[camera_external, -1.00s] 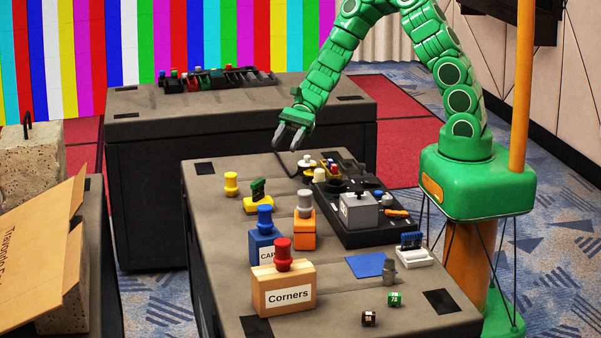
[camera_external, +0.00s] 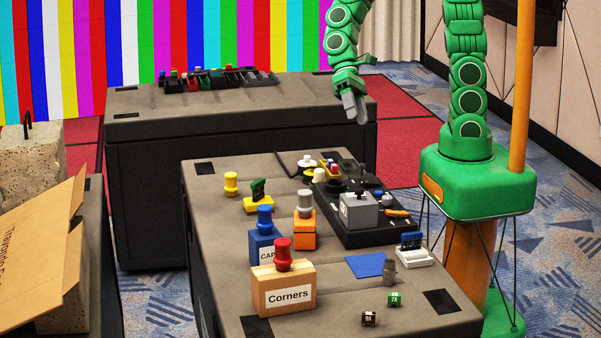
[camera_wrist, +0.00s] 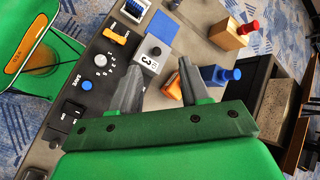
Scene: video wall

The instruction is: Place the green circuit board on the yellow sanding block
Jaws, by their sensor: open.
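The green circuit board (camera_external: 258,188) stands tilted on top of the yellow sanding block (camera_external: 257,205), on the left part of the near table. The two appear to touch. My gripper (camera_external: 357,116) is raised above the far right part of the table, well to the right of the block. In the wrist view, its two grey fingers (camera_wrist: 160,66) are apart with nothing held between them. Neither the board nor the yellow block can be made out in the wrist view.
A black console (camera_external: 350,228) with a grey box (camera_external: 359,211) lies on the right half of the table (camera_external: 215,265). An orange block (camera_external: 304,232), a blue block (camera_external: 262,246) and a wooden "Corners" block (camera_external: 284,289) stand near the sanding block. A yellow knobbed piece (camera_external: 231,184) is behind it.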

